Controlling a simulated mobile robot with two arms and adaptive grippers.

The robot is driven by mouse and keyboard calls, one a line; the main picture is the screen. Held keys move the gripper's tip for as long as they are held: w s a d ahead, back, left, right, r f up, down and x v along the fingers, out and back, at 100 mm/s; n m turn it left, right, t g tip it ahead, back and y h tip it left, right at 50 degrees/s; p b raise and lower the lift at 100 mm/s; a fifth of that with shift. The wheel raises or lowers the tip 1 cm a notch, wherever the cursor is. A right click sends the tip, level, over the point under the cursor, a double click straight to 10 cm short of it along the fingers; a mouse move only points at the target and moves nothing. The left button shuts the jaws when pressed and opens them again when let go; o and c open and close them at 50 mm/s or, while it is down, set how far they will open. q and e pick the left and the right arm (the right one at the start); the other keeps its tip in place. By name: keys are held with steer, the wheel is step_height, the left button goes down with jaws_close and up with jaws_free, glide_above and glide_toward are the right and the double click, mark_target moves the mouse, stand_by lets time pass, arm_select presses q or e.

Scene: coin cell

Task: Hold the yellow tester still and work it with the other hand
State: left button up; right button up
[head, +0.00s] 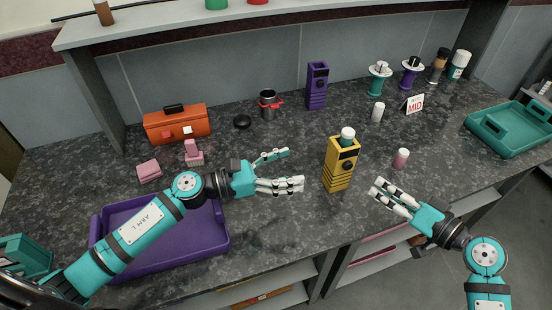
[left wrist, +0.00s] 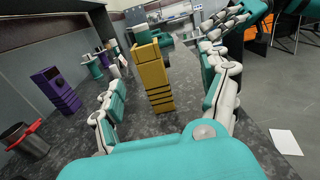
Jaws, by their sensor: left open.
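The yellow tester (head: 339,166) stands upright on the dark counter between my two grippers, with a dark round dial near its top. A white-and-teal capped piece (head: 347,137) shows at its top edge; I cannot tell whether it sits on the tester or behind it. My left gripper (head: 295,169) is open and empty, left of the tester with its fingers pointing toward it and a gap between. In the left wrist view the tester (left wrist: 153,75) stands ahead between the fingers. My right gripper (head: 373,188) is to the right of the tester, apart from it; its opening is unclear.
A purple tray (head: 222,235) lies under my left arm. A pink-capped vial (head: 400,158) stands near my right gripper, before a MID sign (head: 415,104). A purple tester (head: 316,86) and a metal cup (head: 268,104) stand behind. A teal tray (head: 490,135) is at right.

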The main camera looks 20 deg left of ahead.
mark_target(334, 146)
arm_select(q)
steer(key=shift+t, duration=0.4)
steer(key=x, duration=0.5)
steer(key=w+a+x, duration=0.1)
steer(key=x, duration=0.4)
steer(key=w+x, duration=0.1)
steer(key=x, duration=0.5)
steer(key=shift+a+r, duration=0.15)
steer(key=shift+a, duration=0.1)
steer(key=c, duration=1.4)
steer(key=shift+c, duration=0.2)
arm_select(e)
jaws_close()
